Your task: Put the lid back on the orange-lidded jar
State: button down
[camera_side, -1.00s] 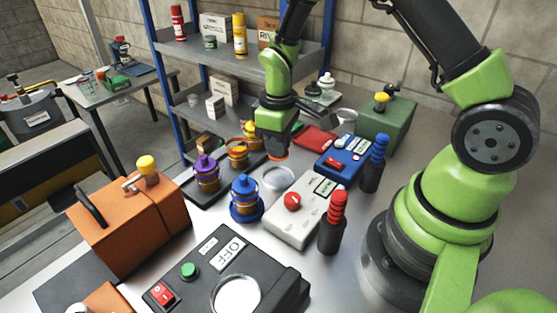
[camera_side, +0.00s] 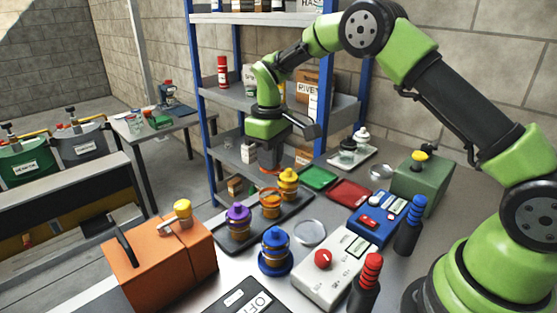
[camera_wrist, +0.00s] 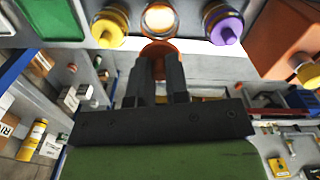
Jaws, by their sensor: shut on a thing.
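The orange jar (camera_side: 271,205) stands upright and open on the dark tray (camera_side: 236,244), between the purple-lidded jar (camera_side: 238,222) and the yellow-lidded jar (camera_side: 288,184). Its open pale top also shows in the wrist view (camera_wrist: 160,18). My gripper (camera_side: 270,165) is above the orange jar, with a gap between them. In the wrist view its fingers (camera_wrist: 158,75) are shut on the orange lid (camera_wrist: 158,48), which is partly hidden by them.
A blue-lidded jar (camera_side: 275,252) and a clear round dish (camera_side: 310,232) stand in front of the tray. A white box with a red knob (camera_side: 330,275) and a blue box (camera_side: 378,222) are to the right. The shelf rack (camera_side: 228,90) rises close behind my gripper.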

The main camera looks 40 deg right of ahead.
jog(key=shift+f, duration=3)
jog(key=shift+f, duration=0.2)
jog(key=c, duration=0.6)
grip_release()
jog(key=shift+o, duration=0.2)
jog(key=shift+r, duration=0.1)
jog(key=shift+r, duration=3.45)
jog(key=shift+c, duration=0.2)
